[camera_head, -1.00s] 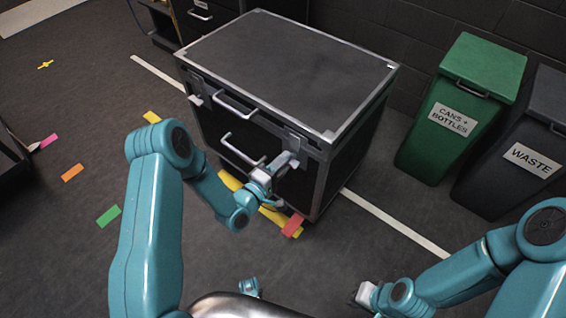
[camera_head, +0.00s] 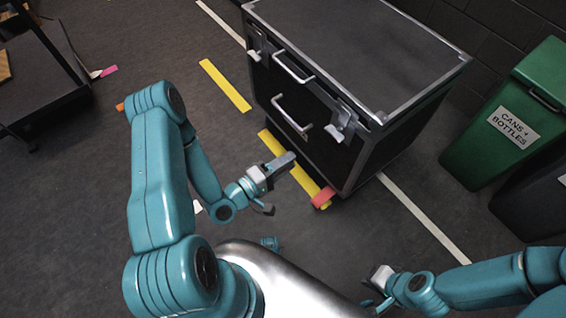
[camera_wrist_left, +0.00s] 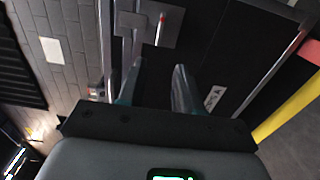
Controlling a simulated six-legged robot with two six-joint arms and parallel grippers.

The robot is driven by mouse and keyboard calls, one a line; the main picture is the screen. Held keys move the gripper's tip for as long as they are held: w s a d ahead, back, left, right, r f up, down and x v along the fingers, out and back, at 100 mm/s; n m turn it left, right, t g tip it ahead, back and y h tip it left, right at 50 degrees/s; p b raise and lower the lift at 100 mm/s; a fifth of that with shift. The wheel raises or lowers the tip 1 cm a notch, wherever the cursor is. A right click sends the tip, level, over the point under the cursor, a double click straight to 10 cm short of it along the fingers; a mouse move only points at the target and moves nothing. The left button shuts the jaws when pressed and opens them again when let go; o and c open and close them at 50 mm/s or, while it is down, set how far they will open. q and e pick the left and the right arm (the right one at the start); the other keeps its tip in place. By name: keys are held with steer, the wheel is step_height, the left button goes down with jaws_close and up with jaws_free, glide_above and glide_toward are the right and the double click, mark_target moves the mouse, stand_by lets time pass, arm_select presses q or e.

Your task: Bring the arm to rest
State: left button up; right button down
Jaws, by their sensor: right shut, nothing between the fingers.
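My left arm (camera_head: 157,190) is bent in from the left. Its gripper (camera_head: 277,184) is open and empty, in front of the black case (camera_head: 365,50), and looks apart from it. In the left wrist view its two fingers (camera_wrist_left: 156,78) stand apart with nothing between them, and the case's dark side with metal fittings lies beyond. My right gripper (camera_head: 375,280) is shut and empty at the lower right, away from the case.
The case has metal handles (camera_head: 292,120) and latches (camera_head: 338,132) on its front. A green bin (camera_head: 511,120) and a dark bin (camera_head: 540,198) stand right. A dark cart (camera_head: 45,75) stands left.

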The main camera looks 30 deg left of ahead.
arm_select(q)
steer(key=shift+s+a, duration=0.1)
steer(key=shift+s, duration=0.35)
steer(key=w+d+r+m+g+h, duration=0.2)
steer(key=w+d+r+m+h, duration=0.15)
steer(key=d, duration=0.55)
steer(key=s+d+f+m+g+y, duration=0.1)
steer(key=d+f+m+g+y, duration=0.1)
steer(key=d+f+m+g, duration=0.25)
steer(key=s+a+f+m+g+y, duration=0.2)
steer(key=s+f+g, duration=0.25)
steer(key=s, duration=0.25)
steer(key=s+a+f+m+g+y, duration=0.1)
steer(key=s+f+m+g+y, duration=0.1)
steer(key=s+f+g, duration=0.4)
step_height(320, 180, up, 22)
steer(key=s+p, duration=0.1)
steer(key=p, duration=1.9)
steer(key=shift+r+p, duration=0.25)
steer(key=shift+p, duration=0.15)
steer(key=shift+s, duration=0.1)
